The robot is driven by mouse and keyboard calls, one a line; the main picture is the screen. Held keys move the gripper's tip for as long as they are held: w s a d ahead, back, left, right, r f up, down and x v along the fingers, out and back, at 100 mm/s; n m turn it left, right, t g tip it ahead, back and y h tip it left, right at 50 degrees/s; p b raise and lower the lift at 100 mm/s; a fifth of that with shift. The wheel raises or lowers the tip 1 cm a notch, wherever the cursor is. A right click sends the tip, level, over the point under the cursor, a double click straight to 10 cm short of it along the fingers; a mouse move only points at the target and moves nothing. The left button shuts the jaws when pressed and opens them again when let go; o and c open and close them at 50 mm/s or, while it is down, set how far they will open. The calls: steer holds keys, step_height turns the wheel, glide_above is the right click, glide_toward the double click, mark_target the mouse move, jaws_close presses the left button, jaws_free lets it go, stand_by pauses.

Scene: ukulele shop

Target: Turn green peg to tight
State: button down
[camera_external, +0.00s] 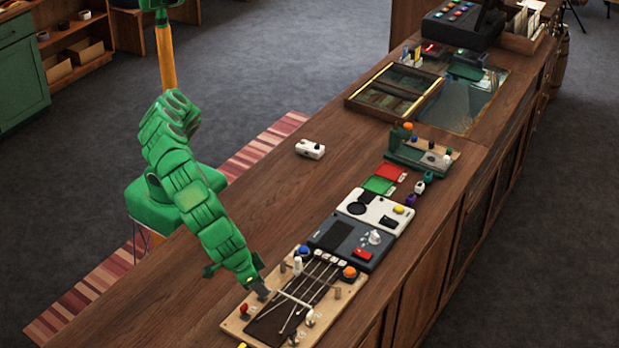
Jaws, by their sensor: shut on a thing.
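A light wooden board (342,307) with a dark middle panel and several strings lies at the near end of the counter. My gripper (264,293) is low over its left part and shut. A thin white bent rod (291,298) runs from my fingertips to a pale upright post (310,317) on the board; the grip itself is too small to see clearly.
Blue (303,250), orange (349,271) and red (244,309) knobs stand around the board. Behind it are a dark grey device (335,238), a white device (377,211) and red and green cards. The wooden counter (330,180) is mostly clear left of these.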

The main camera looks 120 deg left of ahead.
steer(key=shift+w+n+g, duration=0.1)
steer(key=shift+n+g, duration=0.2)
steer(key=shift+n, duration=0.4)
steer(key=c, duration=0.9)
jaws_free()
steer(key=shift+d+r, duration=0.1)
steer(key=v, duration=0.7)
steer(key=shift+d+r, duration=0.1)
steer(key=shift+r, duration=0.15)
